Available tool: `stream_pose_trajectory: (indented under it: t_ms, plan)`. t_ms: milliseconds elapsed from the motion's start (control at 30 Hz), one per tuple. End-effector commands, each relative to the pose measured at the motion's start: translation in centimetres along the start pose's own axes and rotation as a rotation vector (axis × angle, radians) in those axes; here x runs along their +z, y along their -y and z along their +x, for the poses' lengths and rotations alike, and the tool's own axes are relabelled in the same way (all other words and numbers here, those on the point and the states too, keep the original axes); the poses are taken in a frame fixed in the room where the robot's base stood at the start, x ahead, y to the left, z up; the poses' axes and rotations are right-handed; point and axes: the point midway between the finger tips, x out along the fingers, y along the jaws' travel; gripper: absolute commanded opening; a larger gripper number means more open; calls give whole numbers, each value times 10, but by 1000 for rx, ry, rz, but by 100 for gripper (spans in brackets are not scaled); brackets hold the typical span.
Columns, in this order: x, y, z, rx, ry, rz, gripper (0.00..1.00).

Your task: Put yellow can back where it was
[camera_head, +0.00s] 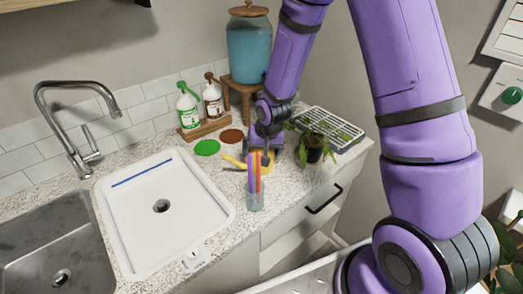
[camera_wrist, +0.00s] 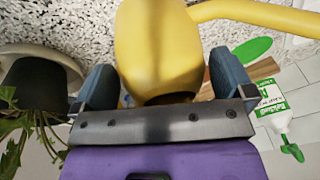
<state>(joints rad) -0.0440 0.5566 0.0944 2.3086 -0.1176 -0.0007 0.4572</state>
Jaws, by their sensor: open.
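The yellow can (camera_head: 233,161) is on the speckled counter, partly hidden by my gripper and by a glass of coloured sticks; its spout points left in the head view. In the wrist view the can's rounded yellow body (camera_wrist: 158,45) fills the space between my fingers, with the spout (camera_wrist: 265,12) running to the upper right. My gripper (camera_head: 262,148) is low over the counter at the can. Its two blue-grey fingers, seen in the wrist view (camera_wrist: 160,85), are open, one on each side of the can. Whether either finger touches it I cannot tell.
The glass of coloured sticks (camera_head: 255,200) stands in front, a potted plant (camera_head: 314,153) close right. A green disc (camera_head: 207,147) and a red-brown disc (camera_head: 232,136) lie bare behind left.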

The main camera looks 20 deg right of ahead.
Motion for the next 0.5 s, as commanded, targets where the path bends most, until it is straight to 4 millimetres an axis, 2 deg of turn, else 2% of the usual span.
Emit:
stream_pose_trajectory:
  t_ms: [167,500]
  plan:
    - [-1,0,-20,-1,-4,3,100]
    - [-1,-1,-76,-1,-4,3,100]
